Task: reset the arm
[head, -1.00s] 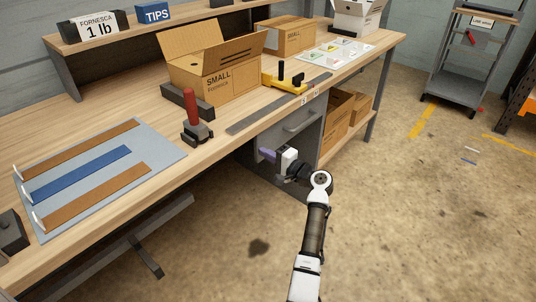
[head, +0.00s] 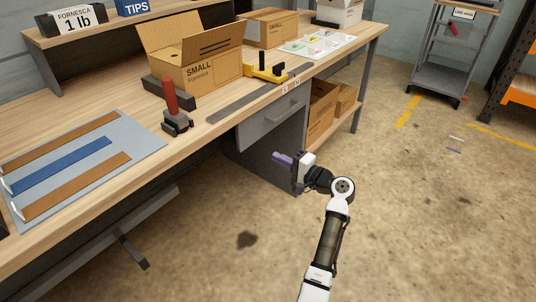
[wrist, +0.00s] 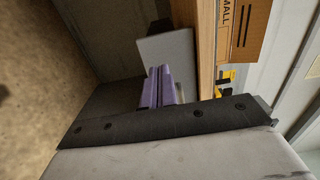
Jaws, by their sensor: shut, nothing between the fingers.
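My gripper (head: 279,159) is in the lower middle of the head view, in front of the bench's grey drawer unit and below the level of the bench top. Its purple fingers are together with nothing between them. The fingers also show in the wrist view (wrist: 159,87), pointing towards the grey drawer unit and the bench edge. My arm reaches up from the bottom of the head view and bends at the elbow.
The wooden bench (head: 215,136) carries an open small box (head: 212,72), a red-handled tool (head: 172,100) and a grey mat (head: 140,149) with strips. The drawer unit (head: 262,150) is close to my gripper.

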